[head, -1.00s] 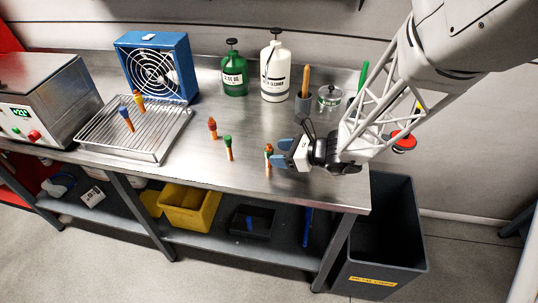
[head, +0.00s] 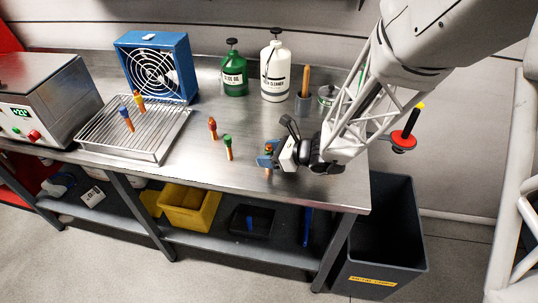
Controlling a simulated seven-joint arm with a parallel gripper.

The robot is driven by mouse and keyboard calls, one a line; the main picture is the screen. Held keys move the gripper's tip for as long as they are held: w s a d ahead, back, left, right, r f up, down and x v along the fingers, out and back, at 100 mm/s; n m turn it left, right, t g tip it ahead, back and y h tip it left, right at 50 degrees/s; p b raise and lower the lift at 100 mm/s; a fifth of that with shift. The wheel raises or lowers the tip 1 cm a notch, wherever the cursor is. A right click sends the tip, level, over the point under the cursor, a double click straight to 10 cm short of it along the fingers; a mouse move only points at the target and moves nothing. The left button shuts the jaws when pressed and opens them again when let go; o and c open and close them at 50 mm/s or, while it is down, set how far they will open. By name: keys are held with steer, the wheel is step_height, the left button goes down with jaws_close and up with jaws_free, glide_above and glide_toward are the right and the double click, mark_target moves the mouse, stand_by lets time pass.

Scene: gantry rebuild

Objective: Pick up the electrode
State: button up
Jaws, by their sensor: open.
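A metal box (head: 45,95) is far left. A grey bin (head: 385,250) stands below the bench's right end. The front middle bench is clear.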

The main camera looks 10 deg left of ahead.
mark_target(269, 146)
steer(key=shift+x, duration=0.8)
steer(key=shift+c, duration=0.2)
jaws_close()
steer(key=shift+r, duration=0.1)
steer(key=shift+r, duration=1.05)
steer(key=shift+s+d+r, duration=0.15)
steer(key=shift+s+r, duration=0.2)
steer(key=shift+r, duration=0.3)
steer(key=s+d+r, duration=0.1)
steer(key=s+d, duration=0.6)
steer(key=s, duration=0.6)
steer(key=shift+d+r, duration=0.2)
steer(key=shift+d, duration=0.15)
